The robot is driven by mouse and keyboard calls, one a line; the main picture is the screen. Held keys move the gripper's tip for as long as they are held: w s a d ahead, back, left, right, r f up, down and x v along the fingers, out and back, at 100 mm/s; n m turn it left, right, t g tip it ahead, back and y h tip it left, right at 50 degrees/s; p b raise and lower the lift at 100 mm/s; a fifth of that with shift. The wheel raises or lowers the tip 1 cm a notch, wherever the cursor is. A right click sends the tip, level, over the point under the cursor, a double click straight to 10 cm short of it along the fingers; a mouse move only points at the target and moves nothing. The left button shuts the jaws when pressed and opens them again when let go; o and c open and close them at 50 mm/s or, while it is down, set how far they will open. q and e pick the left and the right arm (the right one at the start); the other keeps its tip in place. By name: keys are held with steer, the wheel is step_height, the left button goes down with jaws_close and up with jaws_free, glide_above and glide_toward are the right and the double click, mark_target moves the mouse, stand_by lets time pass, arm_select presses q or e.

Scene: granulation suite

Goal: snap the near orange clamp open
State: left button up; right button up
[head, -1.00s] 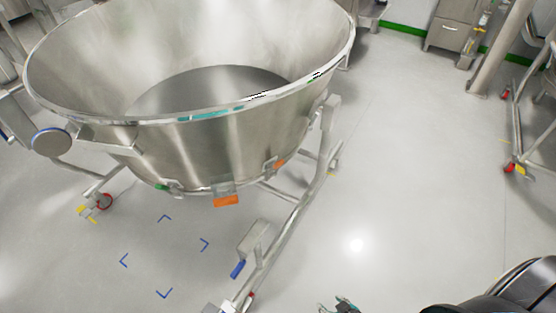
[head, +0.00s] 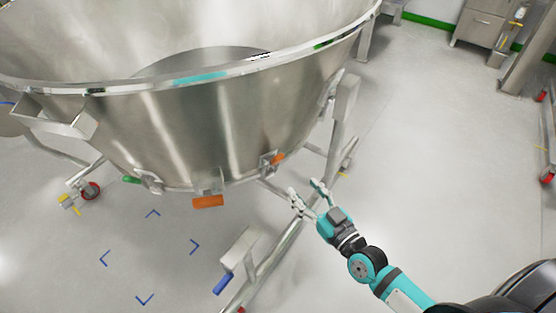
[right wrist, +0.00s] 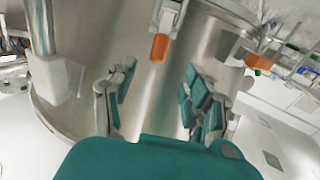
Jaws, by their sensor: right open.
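Two orange clamps sit on the lower rim of the big steel bowl (head: 240,120). The front one (head: 208,201) faces me at the bowl's lower middle, with its orange handle lying level. The other orange clamp (head: 278,158) is further right along the rim. My right gripper (head: 306,188) is open and empty, just below and right of that right-hand clamp, apart from both. In the right wrist view, one orange handle (right wrist: 160,47) shows beyond the gap between the open fingers (right wrist: 155,85). A second orange handle (right wrist: 258,62) is at the right. My left gripper is not in view.
A steel frame leg (head: 335,140) stands right of the bowl, close to my right gripper. A low bracket with a blue pedal (head: 222,284) is in front. A green clamp handle (head: 131,180) is at the rim's left.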

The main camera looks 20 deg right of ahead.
mark_target(279, 162)
steer(key=b+x, duration=0.1)
steer(key=x, duration=1.2)
steer(key=shift+a, duration=0.1)
jaws_close()
